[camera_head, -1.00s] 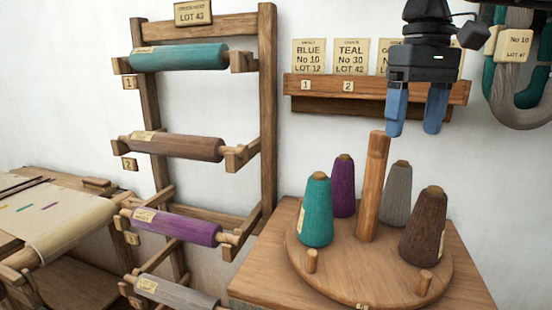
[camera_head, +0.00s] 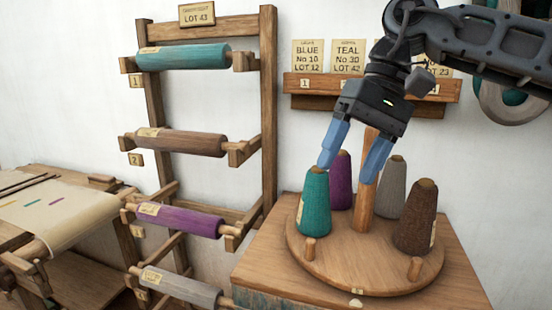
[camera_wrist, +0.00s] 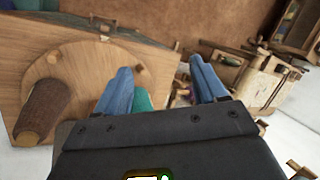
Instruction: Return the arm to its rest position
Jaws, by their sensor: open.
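My gripper (camera_head: 342,160) is open and empty, with its two blue fingers spread and pointing down over the round wooden turntable (camera_head: 330,272). In the head view its left fingertip overlaps the top of the teal cone (camera_head: 314,215); I cannot tell if they touch. Its right finger is in front of the wooden centre post (camera_head: 362,205). In the wrist view the fingers (camera_wrist: 168,85) are apart, and a part of the teal cone (camera_wrist: 142,100) shows beside the left finger. The arm reaches in from the upper right.
A purple cone (camera_head: 340,180), a grey cone (camera_head: 391,190) and a brown cone (camera_head: 415,220) stand around the post. A wooden rack (camera_head: 268,100) with several wound rollers is at left. A card shelf (camera_head: 310,84) is on the wall behind. Hanging skeins (camera_head: 515,100) are at upper right.

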